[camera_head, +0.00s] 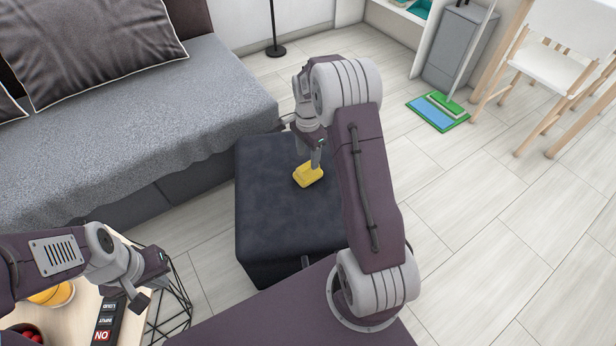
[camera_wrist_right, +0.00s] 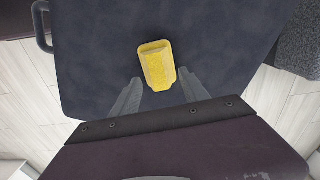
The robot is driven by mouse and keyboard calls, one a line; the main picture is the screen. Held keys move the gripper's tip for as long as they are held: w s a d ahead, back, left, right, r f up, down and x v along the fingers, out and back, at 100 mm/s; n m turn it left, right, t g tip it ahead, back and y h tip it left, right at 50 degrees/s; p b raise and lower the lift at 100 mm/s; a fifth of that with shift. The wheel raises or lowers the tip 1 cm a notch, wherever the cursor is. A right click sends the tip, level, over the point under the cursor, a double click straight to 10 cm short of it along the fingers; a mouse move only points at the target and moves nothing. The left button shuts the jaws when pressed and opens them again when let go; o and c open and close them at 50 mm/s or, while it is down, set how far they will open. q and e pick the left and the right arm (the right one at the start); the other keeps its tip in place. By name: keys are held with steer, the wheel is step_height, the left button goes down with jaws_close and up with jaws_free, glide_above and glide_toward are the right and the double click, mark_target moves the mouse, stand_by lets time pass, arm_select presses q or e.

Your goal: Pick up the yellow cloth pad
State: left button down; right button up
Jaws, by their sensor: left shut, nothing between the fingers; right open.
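The yellow cloth pad (camera_head: 308,175) lies on top of the dark blue ottoman (camera_head: 265,215). My right gripper (camera_head: 315,160) is above the ottoman, close to the pad, pointing down. Whether a fingertip touches the pad I cannot tell. My left gripper (camera_head: 152,280) is shut and empty at the lower left, near the small wooden table.
A grey sofa (camera_head: 130,130) with dark cushions stands to the left of the ottoman. The wooden table (camera_head: 60,325) at lower left holds a dark sign and bowls. A green and blue mop (camera_head: 440,110) lies on the floor near a white chair (camera_head: 550,50). The floor at right is clear.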

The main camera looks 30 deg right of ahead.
mark_target(308, 165)
steer(key=f+b, duration=0.4)
steer(key=f, duration=0.1)
steer(key=shift+s+f, duration=0.1)
steer(key=shift+s, duration=0.1)
steer(key=shift+a, duration=0.1)
jaws_close()
steer(key=shift+r+p, duration=0.5)
steer(key=shift+r, duration=0.2)
steer(key=r+p, duration=0.3)
steer(key=r, duration=0.1)
steer(key=shift+s+d, duration=0.2)
steer(key=shift+s, duration=0.1)
steer(key=s+d+r+p, duration=0.4)
steer(key=s+d+r, duration=0.1)
steer(key=s, duration=0.4)
steer(key=shift+s+r, duration=0.4)
steer(key=shift+r, duration=0.1)
